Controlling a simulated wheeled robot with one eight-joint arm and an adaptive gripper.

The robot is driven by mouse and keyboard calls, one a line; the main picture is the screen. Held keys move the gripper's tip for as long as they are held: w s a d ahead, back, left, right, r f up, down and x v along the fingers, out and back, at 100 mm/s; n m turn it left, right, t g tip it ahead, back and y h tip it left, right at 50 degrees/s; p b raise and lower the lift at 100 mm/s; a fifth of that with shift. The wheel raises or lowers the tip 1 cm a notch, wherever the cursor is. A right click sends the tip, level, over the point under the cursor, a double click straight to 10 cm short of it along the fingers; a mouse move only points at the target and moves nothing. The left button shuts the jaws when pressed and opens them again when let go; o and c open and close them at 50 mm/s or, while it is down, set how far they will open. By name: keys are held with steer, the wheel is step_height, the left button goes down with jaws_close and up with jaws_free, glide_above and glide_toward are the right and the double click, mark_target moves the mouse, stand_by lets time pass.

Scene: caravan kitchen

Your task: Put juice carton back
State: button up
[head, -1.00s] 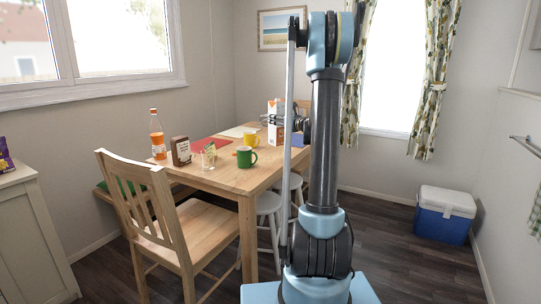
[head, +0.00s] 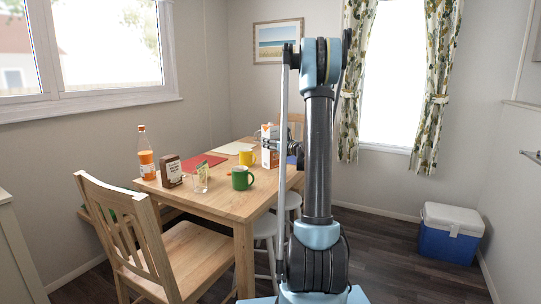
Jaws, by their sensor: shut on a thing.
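A white and orange juice carton (head: 267,152) is upright at the right side of the wooden table (head: 200,205), left of my arm. My gripper (head: 277,145) is at the carton and shut on it; my arm's links hide part of the gripper. I cannot tell whether the carton's base touches the tabletop.
On the table are an orange bottle (head: 146,160), a brown box (head: 171,171), a glass (head: 201,180), a green mug (head: 241,178), a yellow mug (head: 246,157) and a red mat (head: 203,165). A chair (head: 135,240) stands in front. A cool box (head: 450,233) is right; floor between is clear.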

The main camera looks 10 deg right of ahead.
steer(key=shift+d+f, duration=0.1)
steer(key=shift+f, duration=2.15)
steer(key=o, duration=1.3)
steer(key=shift+d, duration=0.1)
